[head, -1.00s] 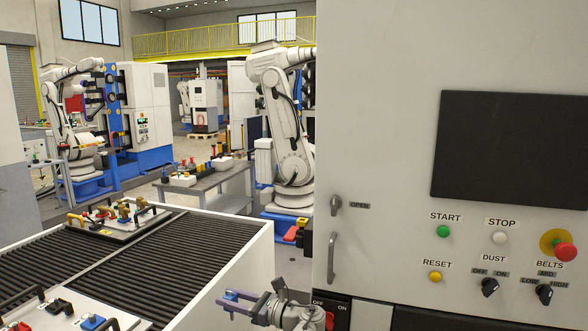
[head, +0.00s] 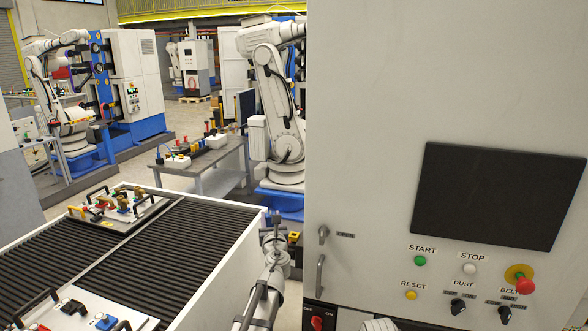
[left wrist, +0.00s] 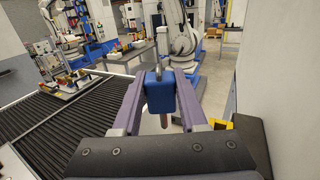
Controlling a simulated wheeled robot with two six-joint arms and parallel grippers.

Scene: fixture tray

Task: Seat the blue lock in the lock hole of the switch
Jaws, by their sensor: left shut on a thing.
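My left gripper (head: 276,222) rises on its arm at the lower middle of the head view, left of the cabinet's edge. In the left wrist view its purple fingers (left wrist: 162,72) are shut on the blue lock (left wrist: 160,94), with the grey shackle at its top. A reddish-brown piece shows below the lock. In the head view the lock is not distinguishable. A red switch (head: 317,322) under OFF and ON labels is on the cabinet front, cut by the bottom edge. I cannot make out a lock hole.
The grey cabinet (head: 375,110) fills the right side. A yellow part (head: 294,237) shows by its left edge, close to my gripper; it also shows in the left wrist view (left wrist: 219,124). A roller conveyor (head: 165,245) with fixture trays lies left. Open floor is beyond.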

